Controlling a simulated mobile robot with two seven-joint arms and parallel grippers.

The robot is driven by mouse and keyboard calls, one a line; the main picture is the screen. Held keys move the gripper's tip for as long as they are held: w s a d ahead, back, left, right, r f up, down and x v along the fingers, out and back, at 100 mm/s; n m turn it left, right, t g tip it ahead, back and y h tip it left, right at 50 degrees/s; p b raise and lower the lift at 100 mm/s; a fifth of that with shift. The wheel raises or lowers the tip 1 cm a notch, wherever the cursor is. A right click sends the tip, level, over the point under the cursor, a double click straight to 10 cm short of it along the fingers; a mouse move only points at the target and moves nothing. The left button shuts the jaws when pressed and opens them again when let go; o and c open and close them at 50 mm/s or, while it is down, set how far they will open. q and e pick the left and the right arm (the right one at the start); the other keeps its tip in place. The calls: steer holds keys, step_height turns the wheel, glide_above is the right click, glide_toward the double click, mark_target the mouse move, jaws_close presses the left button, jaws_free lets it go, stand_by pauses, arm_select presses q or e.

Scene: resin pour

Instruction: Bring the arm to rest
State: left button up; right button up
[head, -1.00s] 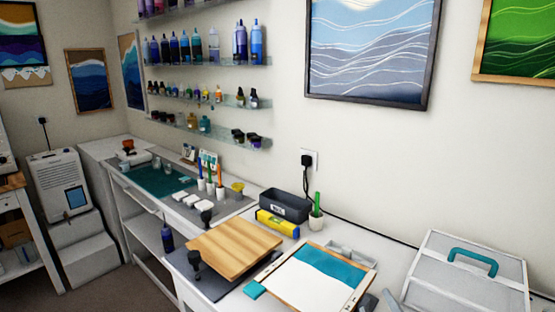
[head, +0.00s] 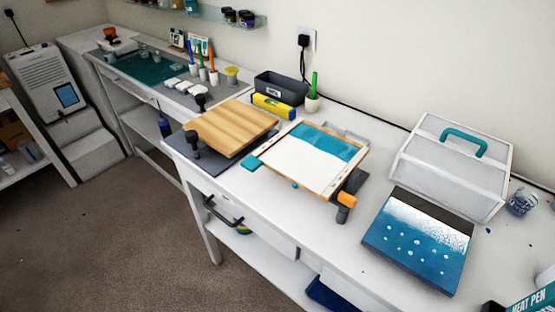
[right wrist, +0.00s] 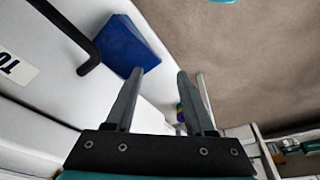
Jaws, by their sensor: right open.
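My right gripper (right wrist: 156,85) shows in the right wrist view with its two grey fingers apart and nothing between them. In that view it is beside a white drawer front with a black handle (right wrist: 88,57), with the brown floor beyond. Neither gripper shows in the head view, and my left gripper is not seen at all.
On the white table (head: 315,235) are a wooden board (head: 235,127), a framed teal-and-white panel (head: 318,160), a blue painting (head: 418,240) and a lidded case (head: 450,165). A black handle (head: 222,212) sticks out from the front. The carpet (head: 100,235) is clear at left.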

steer(key=s+f+g+b, duration=0.1)
steer(key=s+f+b, duration=0.35)
steer(key=f, duration=1.55)
steer(key=s+d+f+g, duration=0.1)
steer(key=s+d+f, duration=0.2)
steer(key=s+f, duration=0.7)
steer(key=s, duration=0.3)
steer(key=shift+s, duration=0.4)
steer(key=shift+s, duration=0.2)
